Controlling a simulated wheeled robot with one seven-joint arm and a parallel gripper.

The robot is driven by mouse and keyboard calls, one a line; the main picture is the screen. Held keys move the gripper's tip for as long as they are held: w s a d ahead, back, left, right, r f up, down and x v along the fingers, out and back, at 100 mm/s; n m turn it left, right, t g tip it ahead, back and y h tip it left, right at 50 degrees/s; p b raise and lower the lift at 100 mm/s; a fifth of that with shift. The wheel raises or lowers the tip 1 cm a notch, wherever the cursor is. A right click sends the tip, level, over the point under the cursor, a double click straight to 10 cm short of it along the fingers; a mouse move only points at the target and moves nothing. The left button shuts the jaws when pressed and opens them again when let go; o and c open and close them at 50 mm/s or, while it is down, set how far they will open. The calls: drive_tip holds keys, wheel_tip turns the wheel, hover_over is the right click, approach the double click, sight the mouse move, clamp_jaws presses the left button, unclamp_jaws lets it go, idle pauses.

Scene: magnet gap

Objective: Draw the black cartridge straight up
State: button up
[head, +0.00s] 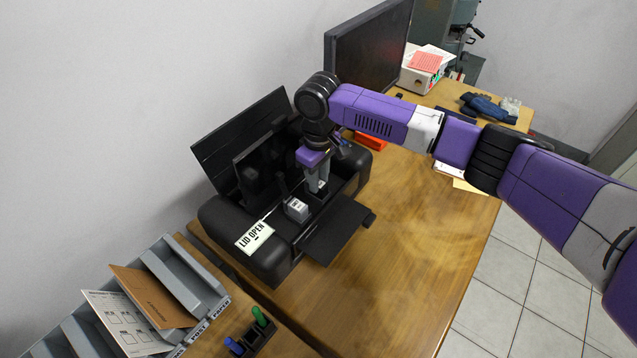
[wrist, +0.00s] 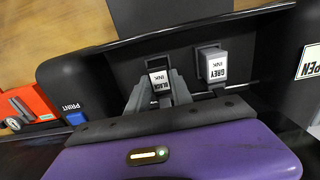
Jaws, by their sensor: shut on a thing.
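The black cartridge (wrist: 160,81), with a white "BLACK INK" label, stands in the open printer (head: 270,262). My gripper (wrist: 159,90) is shut on it, one grey finger on each side. In the head view my gripper (head: 318,180) points down into the printer bay, and only a bit of the cartridge's pale label shows between the fingers. The cartridge's lower end is hidden, so I cannot tell whether it is fully seated or slightly raised. The grey cartridge (head: 297,208) stands beside it, apart from my fingers; it also shows in the wrist view (wrist: 215,66).
The printer's raised lid (head: 240,130) stands close behind my wrist. A "LID OPEN" sign (head: 255,237) is on the printer's near end. A monitor (head: 365,50) stands behind. A grey sorter tray (head: 190,280) is at lower left.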

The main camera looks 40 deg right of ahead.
wheel_tip(320, 180, up, 7)
drive_tip(key=p, duration=0.6)
drive_tip(key=shift+f, duration=0.2)
